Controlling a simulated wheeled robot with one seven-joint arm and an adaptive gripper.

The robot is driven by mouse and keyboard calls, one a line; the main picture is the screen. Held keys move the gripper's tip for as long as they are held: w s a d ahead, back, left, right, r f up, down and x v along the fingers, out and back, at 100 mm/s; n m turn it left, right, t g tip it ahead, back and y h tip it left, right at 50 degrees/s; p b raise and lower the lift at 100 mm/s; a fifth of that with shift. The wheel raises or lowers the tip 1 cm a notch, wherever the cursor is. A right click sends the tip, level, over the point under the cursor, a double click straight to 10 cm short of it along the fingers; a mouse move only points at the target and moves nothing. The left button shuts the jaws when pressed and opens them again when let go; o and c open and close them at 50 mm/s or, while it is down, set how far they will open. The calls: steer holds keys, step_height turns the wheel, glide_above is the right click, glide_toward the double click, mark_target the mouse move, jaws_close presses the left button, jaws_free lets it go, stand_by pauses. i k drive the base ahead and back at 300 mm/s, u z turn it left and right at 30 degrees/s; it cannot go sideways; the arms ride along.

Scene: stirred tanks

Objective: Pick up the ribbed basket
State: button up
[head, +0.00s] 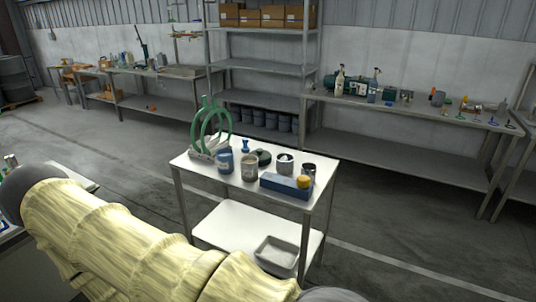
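A small white table (185,160) stands in the middle of the head view with several small things close together on its top. I cannot clearly make out a ribbed basket. A grey round container (249,168) stands at the middle front, and a grey pot with dark contents (284,163) stands to its right. Either could be it, but the ribs are too small to tell. My arm in its pale yellow cover crosses the lower left, in front of the table. My gripper is outside the view.
Around them are green hoops (203,127), a blue container (224,162), a dark green round thing (262,157), a dark cup (309,170) and a blue block (286,187). A grey tray (277,252) lies on the lower shelf. A bench (420,115) stands behind right. Floor at right is clear.

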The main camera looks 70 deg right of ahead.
mark_target(284, 168)
steer(key=z, duration=0.2)
steer(key=i, duration=1.6)
steer(key=z, duration=1)
steer(key=i, duration=0.95)
steer(key=z, duration=1.15)
